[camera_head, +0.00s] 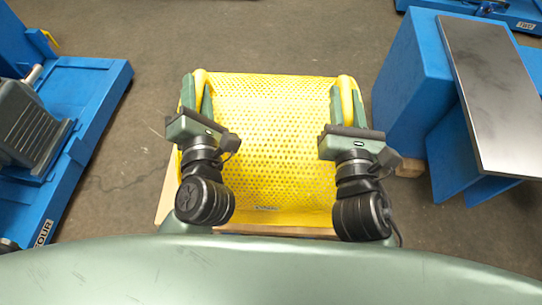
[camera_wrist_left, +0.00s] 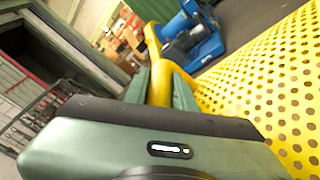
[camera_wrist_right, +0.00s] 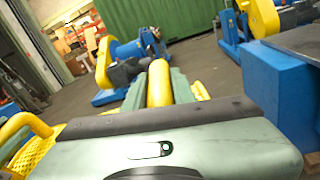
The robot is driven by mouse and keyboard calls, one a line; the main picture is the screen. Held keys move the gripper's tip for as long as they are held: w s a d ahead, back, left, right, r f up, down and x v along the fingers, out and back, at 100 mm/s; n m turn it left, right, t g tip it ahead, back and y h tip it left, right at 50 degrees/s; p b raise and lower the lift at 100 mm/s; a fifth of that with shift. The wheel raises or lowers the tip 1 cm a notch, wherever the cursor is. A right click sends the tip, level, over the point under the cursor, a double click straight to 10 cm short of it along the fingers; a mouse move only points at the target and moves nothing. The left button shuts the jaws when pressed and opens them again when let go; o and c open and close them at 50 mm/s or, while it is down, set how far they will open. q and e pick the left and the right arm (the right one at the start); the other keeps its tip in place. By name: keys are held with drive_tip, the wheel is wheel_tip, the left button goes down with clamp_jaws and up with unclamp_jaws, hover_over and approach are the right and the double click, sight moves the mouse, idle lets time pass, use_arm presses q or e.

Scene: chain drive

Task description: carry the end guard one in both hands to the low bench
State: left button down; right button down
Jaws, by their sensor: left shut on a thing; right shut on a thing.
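The end guard one (camera_head: 265,130) is a yellow perforated panel with a yellow handle at each side. It is held in front of me in the head view. My left gripper (camera_head: 197,95) is shut on its left handle, and the handle also shows between the fingers in the left wrist view (camera_wrist_left: 160,80). My right gripper (camera_head: 344,100) is shut on its right handle, seen in the right wrist view (camera_wrist_right: 159,82). A wooden edge (camera_head: 165,195) shows beneath the guard. I cannot tell which thing, if any, is the low bench.
A blue block (camera_head: 410,85) and a dark-topped blue stand (camera_head: 490,80) are close on the right. A blue machine base marked FOUR (camera_head: 85,130) is on the left. Grey floor (camera_head: 270,40) is open ahead.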

use_arm(q)
drive_tip(key=shift+a, duration=0.1)
use_arm(e)
drive_tip(key=shift+d, duration=0.1)
